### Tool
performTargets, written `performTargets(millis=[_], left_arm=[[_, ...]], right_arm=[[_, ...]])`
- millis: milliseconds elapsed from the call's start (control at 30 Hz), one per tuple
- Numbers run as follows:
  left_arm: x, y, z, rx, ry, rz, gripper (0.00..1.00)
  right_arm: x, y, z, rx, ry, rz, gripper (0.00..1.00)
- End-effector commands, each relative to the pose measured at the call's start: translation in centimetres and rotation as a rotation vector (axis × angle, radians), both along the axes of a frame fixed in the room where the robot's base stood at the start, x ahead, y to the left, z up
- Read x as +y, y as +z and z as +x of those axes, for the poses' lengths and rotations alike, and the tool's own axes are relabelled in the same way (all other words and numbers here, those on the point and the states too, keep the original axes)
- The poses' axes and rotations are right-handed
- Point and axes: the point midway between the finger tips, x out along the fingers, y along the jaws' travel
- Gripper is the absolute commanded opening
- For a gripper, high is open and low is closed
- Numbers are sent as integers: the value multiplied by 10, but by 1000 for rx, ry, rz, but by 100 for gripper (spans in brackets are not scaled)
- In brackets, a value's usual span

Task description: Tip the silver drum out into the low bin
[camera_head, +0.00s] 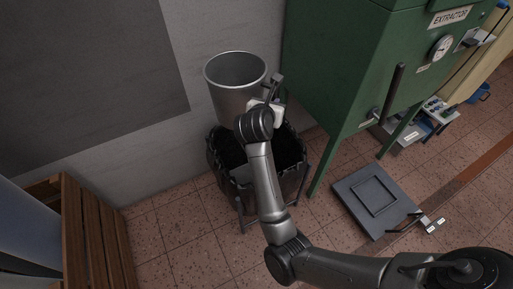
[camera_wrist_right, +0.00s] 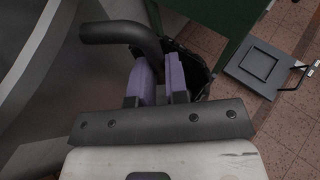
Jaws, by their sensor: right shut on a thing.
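The silver drum (camera_head: 228,100) is held in front of the grey wall, its round mouth facing up and roughly upright. Its curved grey side fills the left of the right wrist view (camera_wrist_right: 35,75). The low bin (camera_head: 292,185), dark with a black crumpled lining, stands below it on the floor. The drum overlaps the bin's back left rim in the head view; the exact height between them is unclear. My right gripper (camera_head: 271,92) is shut on the drum's dark handle (camera_wrist_right: 120,33), between its purple pads. No contents show inside the drum. My left gripper is out of view.
A green extractor cabinet (camera_head: 345,70) on legs stands close to the right of the drum and bin. A grey square plate (camera_head: 374,198) lies on the tiled floor to the right. A wooden slatted bench (camera_head: 95,230) is at the lower left. Floor in front of the bin is clear.

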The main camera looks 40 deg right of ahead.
Motion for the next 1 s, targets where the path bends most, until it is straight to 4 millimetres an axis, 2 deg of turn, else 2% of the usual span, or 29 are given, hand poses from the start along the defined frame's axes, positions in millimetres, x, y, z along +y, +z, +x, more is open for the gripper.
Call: performTargets(millis=[33,200,300,500,700,833,1000], left_arm=[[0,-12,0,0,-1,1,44],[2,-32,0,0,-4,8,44],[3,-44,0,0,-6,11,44],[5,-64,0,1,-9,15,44],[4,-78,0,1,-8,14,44],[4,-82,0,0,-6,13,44],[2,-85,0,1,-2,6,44]], right_arm=[[-18,-18,-3,-1,-53,3,0],[-72,-67,-21,-1,-220,3,0],[-99,-99,-34,-1,-305,2,0],[-138,-162,-61,-3,-436,2,0],[-157,-212,-82,-3,-508,1,0],[-162,-232,-90,-5,-533,1,0],[-165,-245,-96,-8,-548,-1,0]])
